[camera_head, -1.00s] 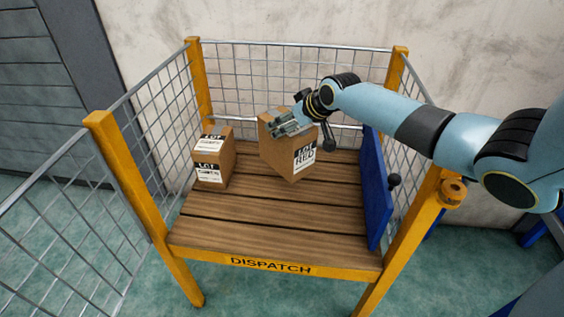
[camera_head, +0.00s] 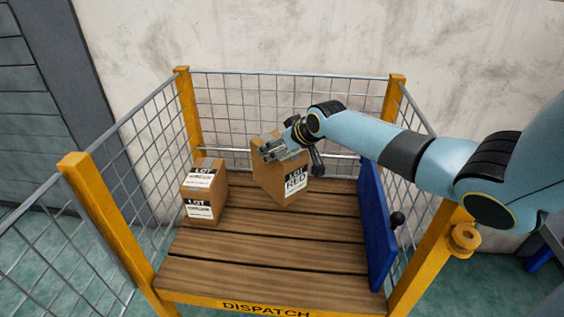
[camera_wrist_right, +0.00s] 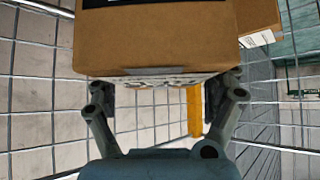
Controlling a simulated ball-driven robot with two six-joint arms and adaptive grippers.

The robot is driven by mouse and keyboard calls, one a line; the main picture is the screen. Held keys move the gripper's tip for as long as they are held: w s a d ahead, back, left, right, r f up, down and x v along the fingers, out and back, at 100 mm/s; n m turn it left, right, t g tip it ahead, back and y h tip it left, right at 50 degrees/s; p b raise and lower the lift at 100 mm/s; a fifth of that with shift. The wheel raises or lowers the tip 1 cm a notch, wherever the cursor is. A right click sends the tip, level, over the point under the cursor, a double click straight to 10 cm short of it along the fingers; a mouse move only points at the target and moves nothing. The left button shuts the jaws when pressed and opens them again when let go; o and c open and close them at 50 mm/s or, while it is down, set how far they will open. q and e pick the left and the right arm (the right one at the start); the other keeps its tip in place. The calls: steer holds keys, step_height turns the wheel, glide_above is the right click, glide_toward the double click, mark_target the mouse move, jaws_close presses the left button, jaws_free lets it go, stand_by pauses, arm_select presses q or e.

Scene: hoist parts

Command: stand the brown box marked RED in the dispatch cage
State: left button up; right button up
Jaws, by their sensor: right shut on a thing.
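The brown box marked LOT RED (camera_head: 280,180) is inside the dispatch cage, above the rear of its slatted wooden floor (camera_head: 260,262). It looks tilted, and I cannot tell whether its lower corner touches the boards. My right gripper (camera_head: 272,149) is shut on the box near its top. The right wrist view shows the box (camera_wrist_right: 155,38) between the two fingers (camera_wrist_right: 165,92). The cage's yellow front edge (camera_head: 230,303) reads DISPATCH. My left gripper is not in view.
Another brown LOT box (camera_head: 204,192) stands on the floor at the left; it also shows in the wrist view (camera_wrist_right: 259,18). A blue panel with a black knob (camera_head: 376,225) stands at the right. Mesh walls (camera_head: 290,105) and yellow posts (camera_head: 97,215) surround the floor. The front boards are clear.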

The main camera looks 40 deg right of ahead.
arm_select(q)
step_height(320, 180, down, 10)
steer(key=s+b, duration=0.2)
steer(key=b, duration=0.7)
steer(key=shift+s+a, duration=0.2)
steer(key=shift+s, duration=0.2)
arm_select(e)
steer(key=w+a+f, duration=0.3)
steer(key=a+f, duration=0.6)
steer(key=shift+w+a+f, duration=0.2)
steer(key=shift+w, duration=0.05)
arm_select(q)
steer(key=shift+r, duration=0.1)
arm_select(e)
steer(key=o, duration=1.5)
steer(key=shift+s+f, duration=0.15)
steer(key=shift+f, duration=0.05)
